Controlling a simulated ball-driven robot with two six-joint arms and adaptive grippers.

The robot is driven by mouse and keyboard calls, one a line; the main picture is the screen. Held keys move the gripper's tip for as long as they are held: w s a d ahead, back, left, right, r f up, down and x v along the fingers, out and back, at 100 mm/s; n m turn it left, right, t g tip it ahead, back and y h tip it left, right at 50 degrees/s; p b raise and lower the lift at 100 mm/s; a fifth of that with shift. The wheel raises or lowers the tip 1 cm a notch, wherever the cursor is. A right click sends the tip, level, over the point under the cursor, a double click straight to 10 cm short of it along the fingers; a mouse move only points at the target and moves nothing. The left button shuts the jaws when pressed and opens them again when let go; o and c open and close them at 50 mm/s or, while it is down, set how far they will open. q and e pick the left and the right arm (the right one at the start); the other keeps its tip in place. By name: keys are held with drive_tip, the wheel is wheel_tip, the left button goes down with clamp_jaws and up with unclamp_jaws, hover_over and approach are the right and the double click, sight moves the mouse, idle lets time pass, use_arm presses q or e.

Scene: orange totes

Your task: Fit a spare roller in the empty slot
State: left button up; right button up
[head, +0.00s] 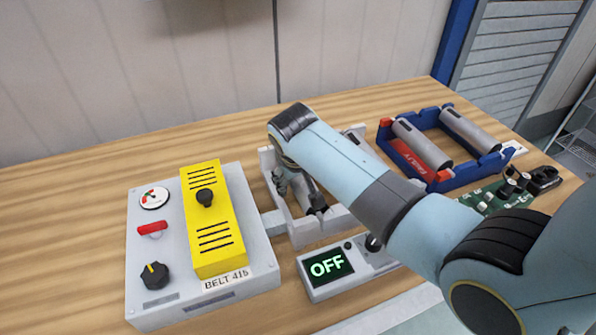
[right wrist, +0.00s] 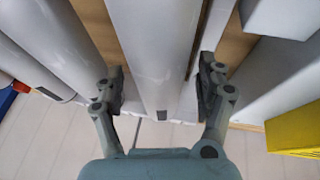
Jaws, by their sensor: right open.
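The grey conveyor frame (head: 267,166) sits mid-table, partly hidden by my right arm. My right gripper (head: 299,196) is over it, pointing down, open. In the right wrist view the gripper's fingers (right wrist: 163,88) stand on either side of a grey roller (right wrist: 155,45); I cannot tell whether they touch it. Another grey roller (right wrist: 40,45) lies to its left there. The empty slot cannot be made out. A blue rack (head: 437,112) at the right holds two grey rollers, one (head: 470,128) at the back right and one (head: 422,142) beside a red section with white lettering. My left gripper is out of view.
A grey control box (head: 150,235) with a yellow cover (head: 213,235), gauge, red switch and knob stands left, labelled BELT 415. A small display unit (head: 327,267) reading OFF sits in front of the frame. A green circuit board (head: 500,195) lies right. The far-left table is clear.

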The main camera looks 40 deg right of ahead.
drive_tip(key=v, duration=1.2)
drive_tip(key=shift+f, duration=0.1)
